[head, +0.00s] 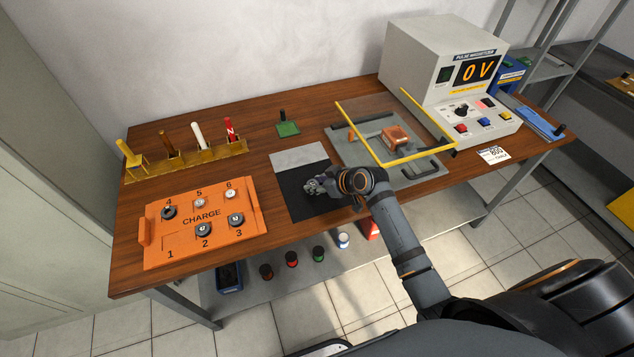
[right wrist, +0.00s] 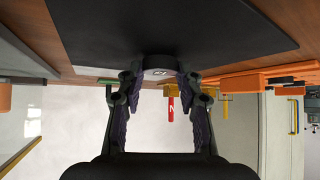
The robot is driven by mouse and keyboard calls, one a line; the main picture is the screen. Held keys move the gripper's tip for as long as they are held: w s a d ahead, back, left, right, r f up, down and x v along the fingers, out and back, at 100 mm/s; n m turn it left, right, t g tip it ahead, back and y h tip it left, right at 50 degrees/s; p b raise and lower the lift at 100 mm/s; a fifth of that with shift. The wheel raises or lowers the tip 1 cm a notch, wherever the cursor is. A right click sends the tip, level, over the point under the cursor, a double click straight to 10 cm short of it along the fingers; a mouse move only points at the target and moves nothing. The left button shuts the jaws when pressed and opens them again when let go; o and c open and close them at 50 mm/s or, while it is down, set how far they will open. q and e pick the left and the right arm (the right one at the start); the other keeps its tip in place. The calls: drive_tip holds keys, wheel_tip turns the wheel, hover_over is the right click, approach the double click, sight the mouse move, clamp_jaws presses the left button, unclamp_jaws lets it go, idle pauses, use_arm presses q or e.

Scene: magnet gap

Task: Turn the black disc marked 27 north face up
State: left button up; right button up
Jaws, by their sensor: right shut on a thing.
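My right gripper (head: 316,187) is low over the black part of the mat (head: 297,205) in the head view. In the right wrist view, which is upside down, its fingers (right wrist: 158,82) are shut on the sides of a black disc (right wrist: 157,61). The disc's pale label (right wrist: 158,72), which looks like 27, shows between the fingertips on its upper face. The disc is at the black mat (right wrist: 210,25); I cannot tell whether it touches it. In the head view the gripper hides the disc. My left gripper is not in view.
An orange CHARGE tray (head: 190,248) with several discs is at the left; slot 1 is empty. Behind it a yellow rack (head: 187,161) holds several sticks, including a red N stick (head: 231,128). A yellow-edged clear guard (head: 375,142) and the magnetizer (head: 440,70) stand right.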

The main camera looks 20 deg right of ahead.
drive_tip(key=shift+f, duration=0.15)
idle(0.8)
drive_tip(key=o, duration=1.2)
drive_tip(key=shift+o, duration=0.2)
drive_tip(key=c, duration=0.5)
wheel_tip(320, 180, up, 5)
drive_tip(key=p, duration=0.4)
drive_tip(key=shift+f+p, duration=0.15)
drive_tip(key=shift+p, duration=0.15)
drive_tip(key=shift+f, duration=0.1)
